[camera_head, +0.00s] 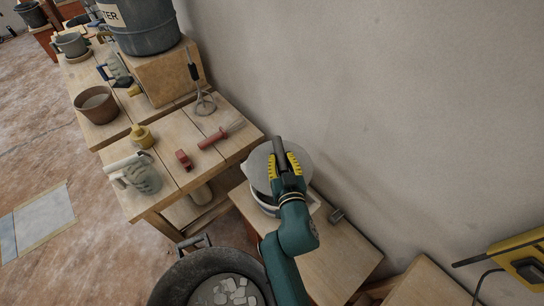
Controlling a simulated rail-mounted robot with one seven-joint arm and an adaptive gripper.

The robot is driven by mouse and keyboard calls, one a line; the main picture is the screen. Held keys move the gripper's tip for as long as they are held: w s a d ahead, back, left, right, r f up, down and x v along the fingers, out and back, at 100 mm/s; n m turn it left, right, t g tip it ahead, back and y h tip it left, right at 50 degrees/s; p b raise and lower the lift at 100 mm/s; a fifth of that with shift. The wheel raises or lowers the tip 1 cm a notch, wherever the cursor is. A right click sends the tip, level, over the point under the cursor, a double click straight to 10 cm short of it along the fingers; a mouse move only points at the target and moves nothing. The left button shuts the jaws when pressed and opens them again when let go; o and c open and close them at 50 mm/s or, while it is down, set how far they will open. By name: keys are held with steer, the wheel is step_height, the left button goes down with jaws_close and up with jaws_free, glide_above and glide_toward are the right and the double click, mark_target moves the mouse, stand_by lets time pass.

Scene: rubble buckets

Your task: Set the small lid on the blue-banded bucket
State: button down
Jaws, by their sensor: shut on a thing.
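My gripper (282,158) is shut on the upright dark handle of the small grey round lid (259,163). The lid is over a pale bucket (266,207) on the low wooden bench, and looks tilted against its rim. A dark gap shows between the lid and the near left rim. The lid and my arm hide most of the bucket's mouth and side. I cannot make out a blue band on it, nor whether the lid touches the rim.
A large dark bucket with rubble (232,292) stands at the bottom. The wall is behind.

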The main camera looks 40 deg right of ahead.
step_height(320, 180, down, 5)
steer(key=b, duration=0.5)
steer(key=shift+f+b, duration=0.95)
steer(key=shift+b, duration=0.15)
steer(key=shift+f+b, duration=0.4)
steer(key=shift+b, duration=0.05)
steer(key=shift+f+b, duration=0.55)
steer(key=shift+b, duration=0.05)
steer(key=c, duration=0.9)
jaws_free()
